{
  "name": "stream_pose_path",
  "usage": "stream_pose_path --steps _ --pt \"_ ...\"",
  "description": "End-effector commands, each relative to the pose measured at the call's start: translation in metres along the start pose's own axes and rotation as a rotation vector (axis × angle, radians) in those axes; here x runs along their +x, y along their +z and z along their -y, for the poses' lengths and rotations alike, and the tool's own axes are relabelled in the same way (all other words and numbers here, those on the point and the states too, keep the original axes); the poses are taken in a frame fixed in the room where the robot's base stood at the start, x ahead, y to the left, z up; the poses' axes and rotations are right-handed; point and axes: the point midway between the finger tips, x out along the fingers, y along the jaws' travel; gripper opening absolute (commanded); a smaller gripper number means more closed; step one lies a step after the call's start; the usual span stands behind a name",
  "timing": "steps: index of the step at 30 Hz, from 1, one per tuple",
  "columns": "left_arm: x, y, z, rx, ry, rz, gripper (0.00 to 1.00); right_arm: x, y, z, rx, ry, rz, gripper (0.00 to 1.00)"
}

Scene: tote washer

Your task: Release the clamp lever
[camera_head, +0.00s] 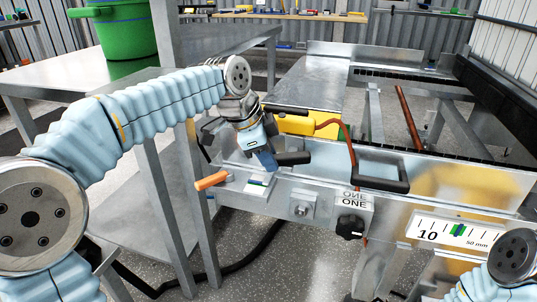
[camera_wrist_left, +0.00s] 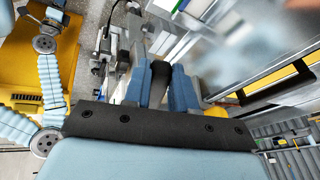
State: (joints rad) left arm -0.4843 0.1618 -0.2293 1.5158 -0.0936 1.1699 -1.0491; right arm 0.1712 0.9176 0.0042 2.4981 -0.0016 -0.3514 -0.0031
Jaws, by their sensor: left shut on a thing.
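My left gripper (camera_head: 264,157) reaches down at the front rail of the metal washer table. Its blue fingers are shut on a black handle (camera_head: 293,158), which sticks out to the right of them; this appears to be the clamp lever's grip. In the left wrist view the dark grip (camera_wrist_left: 161,74) sits between the two blue fingers of the left gripper (camera_wrist_left: 161,88). An orange-handled lever (camera_head: 211,181) points left from the rail, just below and left of the gripper. The clamp's body is partly hidden behind the gripper. My right gripper is out of view.
A yellow box (camera_head: 296,123) with a red-brown cable lies behind the gripper. A black pull handle (camera_head: 381,181), a black knob (camera_head: 350,227) and a scale plate (camera_head: 455,233) sit to the right. A green tub (camera_head: 124,27) stands on the left table (camera_head: 60,75).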

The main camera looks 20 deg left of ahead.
Motion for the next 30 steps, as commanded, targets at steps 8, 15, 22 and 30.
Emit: stream_pose_path --steps 8,15,22,30 --pt "-0.005 -0.004 0.015 0.285 0.091 0.000 0.00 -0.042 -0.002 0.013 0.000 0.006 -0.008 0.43" --pt "0.000 -0.003 0.014 0.327 0.099 -0.002 0.28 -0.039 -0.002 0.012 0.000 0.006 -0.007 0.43" --pt "0.000 -0.003 0.014 0.325 0.100 -0.001 0.51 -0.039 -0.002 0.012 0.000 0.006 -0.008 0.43" --pt "-0.005 -0.003 0.015 0.324 0.099 -0.001 0.51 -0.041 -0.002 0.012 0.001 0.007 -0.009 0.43"
